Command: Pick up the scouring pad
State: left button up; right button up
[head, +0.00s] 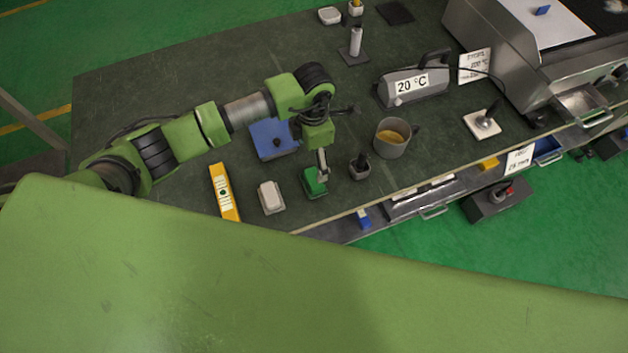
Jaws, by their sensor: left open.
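A small green block (316,184), which looks like the scouring pad, lies on the dark worktop near its front edge. My left gripper (326,148) is over the worktop just behind the green block, pointing down. Its wrist hides part of the jaws. The jaws are open and hold nothing that I can see. A metal piece below the wrist overlaps the back of the block in the picture; I cannot tell whether it touches it. My right gripper is not in view.
A blue box (272,139), a yellow level (224,192), a whitish block (271,197), a dark handled item (359,167) and a mug (392,138) stand close by. A heating device (414,84) marked 20 °C is behind the mug. The worktop's back left is clear.

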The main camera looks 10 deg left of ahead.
aim_at(314, 179)
pick_arm(q)
notch_tip(314, 179, down, 7)
jog(key=b, duration=0.4)
jog(key=shift+d+r, duration=0.1)
jog(key=shift+s+f, duration=0.1)
jog(key=shift+f, duration=0.25)
jog(key=f+b, duration=0.1)
jog(key=f, duration=0.1)
jog(key=f+b, duration=0.1)
jog(key=shift+s+d+f, duration=0.1)
jog(key=shift+s+f, duration=0.25)
jog(key=shift+s, duration=0.05)
jog(key=shift+f+b, duration=0.5)
jog(key=shift+b, duration=0.1)
jog(key=shift+w, duration=0.1)
jog(key=shift+r, duration=0.1)
jog(key=c, duration=1.2)
